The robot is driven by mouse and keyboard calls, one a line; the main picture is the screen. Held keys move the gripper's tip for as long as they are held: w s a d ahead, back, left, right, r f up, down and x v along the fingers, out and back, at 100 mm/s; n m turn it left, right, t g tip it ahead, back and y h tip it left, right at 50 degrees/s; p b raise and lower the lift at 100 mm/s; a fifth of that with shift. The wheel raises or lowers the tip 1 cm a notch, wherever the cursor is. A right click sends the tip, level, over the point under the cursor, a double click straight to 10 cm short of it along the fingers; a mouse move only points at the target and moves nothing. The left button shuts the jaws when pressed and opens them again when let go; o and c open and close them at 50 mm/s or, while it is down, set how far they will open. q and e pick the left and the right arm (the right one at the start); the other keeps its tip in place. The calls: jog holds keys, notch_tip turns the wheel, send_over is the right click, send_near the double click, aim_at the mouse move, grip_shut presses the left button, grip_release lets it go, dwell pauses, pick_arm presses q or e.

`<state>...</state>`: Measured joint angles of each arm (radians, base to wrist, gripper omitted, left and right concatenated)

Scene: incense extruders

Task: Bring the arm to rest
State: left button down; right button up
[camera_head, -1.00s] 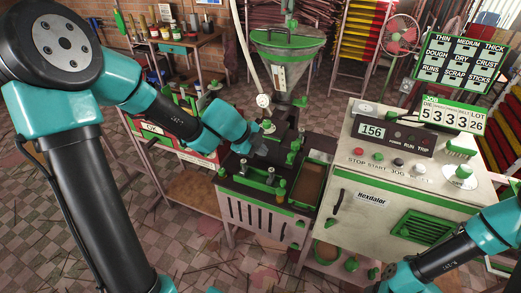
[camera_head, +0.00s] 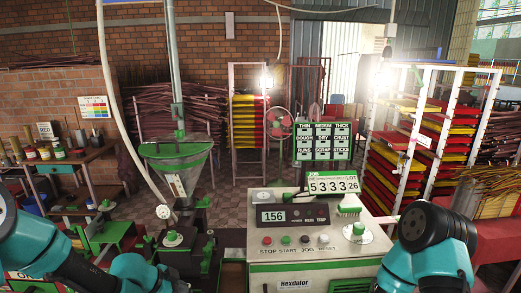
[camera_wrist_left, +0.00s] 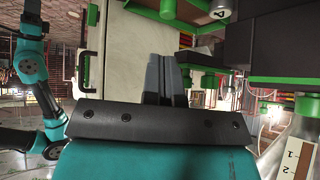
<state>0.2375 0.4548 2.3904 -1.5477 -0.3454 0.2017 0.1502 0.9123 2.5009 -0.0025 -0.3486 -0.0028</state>
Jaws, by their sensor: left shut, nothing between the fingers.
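My left arm (camera_head: 35,245) comes in from the lower left in the head view, low in front of the extruder. Its gripper is cut off or too unclear there at the bottom edge. In the left wrist view my left gripper (camera_wrist_left: 167,78) is shut, its two dark fingers together with nothing between them. A pale panel with green trim lies behind the fingers. My right arm (camera_head: 432,240) is at the lower right in the head view, and its gripper is outside that picture. Part of my right arm (camera_wrist_left: 30,65) also shows at the left of the left wrist view.
The extruder's hopper (camera_head: 178,165) stands left of centre. The cream control cabinet (camera_head: 310,245) reads 156, with a 533326 counter board (camera_head: 333,184) above. A workbench (camera_head: 62,163) is at left, and racks of coloured trays (camera_head: 400,150) at right.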

pick_arm(q)
jog(key=s+d+f+n+g+y, duration=0.1)
jog(key=s+f+n, duration=0.6)
jog(key=f, duration=0.4)
jog(key=s+f+n+g+y, duration=0.2)
jog(key=s+f+n, duration=0.5)
jog(key=s+f, duration=0.3)
jog(key=shift+s+d+f+g, duration=0.15)
jog(key=shift+d+f+g, duration=0.15)
jog(key=shift+d+f, duration=0.15)
